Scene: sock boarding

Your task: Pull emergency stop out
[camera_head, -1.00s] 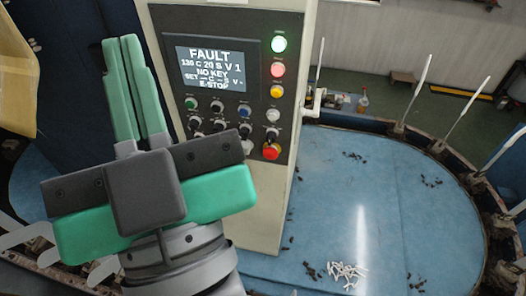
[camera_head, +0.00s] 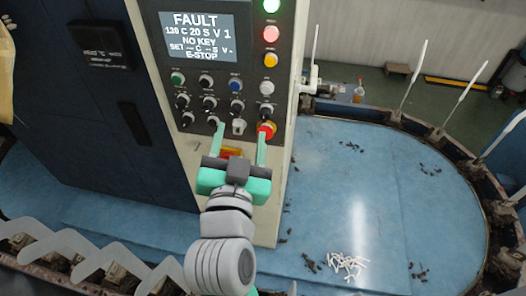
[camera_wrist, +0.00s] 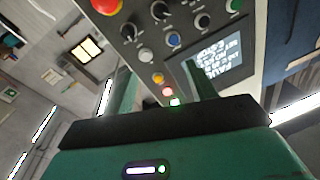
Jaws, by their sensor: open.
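The emergency stop (camera_head: 266,130) is a red button with a yellow part at the bottom right of the control panel in the head view. It also shows in the wrist view (camera_wrist: 106,5), cut off by the top edge. My gripper (camera_head: 240,136) is open, its green fingers pointing up towards the lower panel. The right finger overlaps the lower edge of the button in the head view; whether they touch cannot be told. A grey key switch (camera_head: 238,126) shows between the fingers. The wrist view shows the two fingers (camera_wrist: 160,82) apart with nothing between them.
The panel screen (camera_head: 198,39) reads FAULT, NO KEY and E-STOP. Several knobs and buttons sit close to the emergency stop. A white handle (camera_head: 313,80) sticks out at the cabinet's right side. The blue table (camera_head: 390,190) to the right is mostly clear, with small scraps.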

